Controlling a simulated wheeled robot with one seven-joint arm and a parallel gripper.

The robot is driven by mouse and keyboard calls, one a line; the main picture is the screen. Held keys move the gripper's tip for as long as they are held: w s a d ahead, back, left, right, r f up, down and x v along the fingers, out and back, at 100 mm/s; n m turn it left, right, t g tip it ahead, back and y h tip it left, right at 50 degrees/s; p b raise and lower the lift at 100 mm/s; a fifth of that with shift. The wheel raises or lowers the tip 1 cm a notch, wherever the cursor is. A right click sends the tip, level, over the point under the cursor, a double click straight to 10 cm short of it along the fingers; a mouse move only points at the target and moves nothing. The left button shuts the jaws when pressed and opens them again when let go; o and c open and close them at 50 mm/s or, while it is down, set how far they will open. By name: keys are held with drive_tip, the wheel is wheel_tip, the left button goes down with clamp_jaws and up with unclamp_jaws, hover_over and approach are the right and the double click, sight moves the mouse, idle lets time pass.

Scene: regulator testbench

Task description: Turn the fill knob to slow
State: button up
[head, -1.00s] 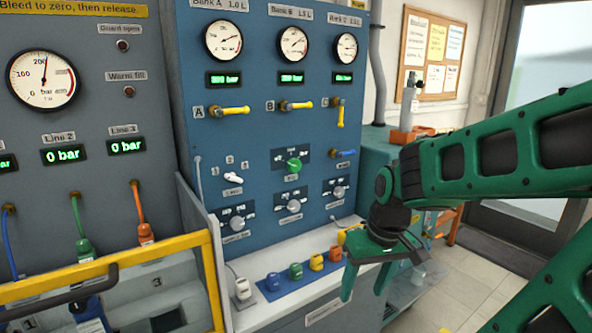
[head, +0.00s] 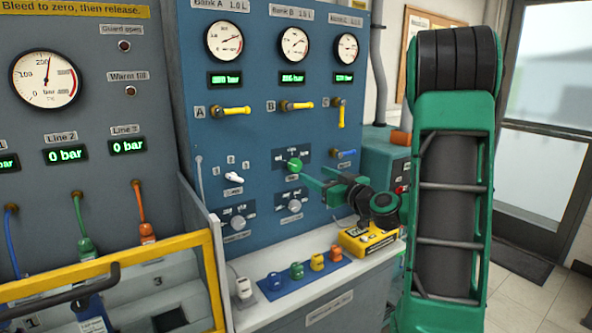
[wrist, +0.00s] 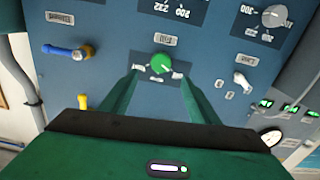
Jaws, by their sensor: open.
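The fill knob is the round green knob (head: 294,165) on the blue panel, on a dark plate with small position labels. It also shows in the wrist view (wrist: 161,62), at top centre. I cannot read which setting it points to. My gripper (head: 318,184) is in front of the panel, with its fingers reaching toward the green knob from the right. In the wrist view my gripper (wrist: 162,84) is open and empty, one finger on each side of the knob in the picture. I cannot tell whether the fingertips touch it.
A grey knob (head: 294,206) sits below the green one, and a white switch (head: 234,178) is to the left. A blue-handled valve (head: 345,153) is to the right. Below, a shelf holds a yellow device (head: 366,240) and several coloured fittings on a blue mat (head: 271,295).

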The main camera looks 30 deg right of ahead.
sight(297, 165)
drive_tip(key=w, duration=1)
drive_tip(key=shift+w+a, duration=0.1)
drive_tip(key=shift+a, duration=0.15)
drive_tip(key=c, duration=1)
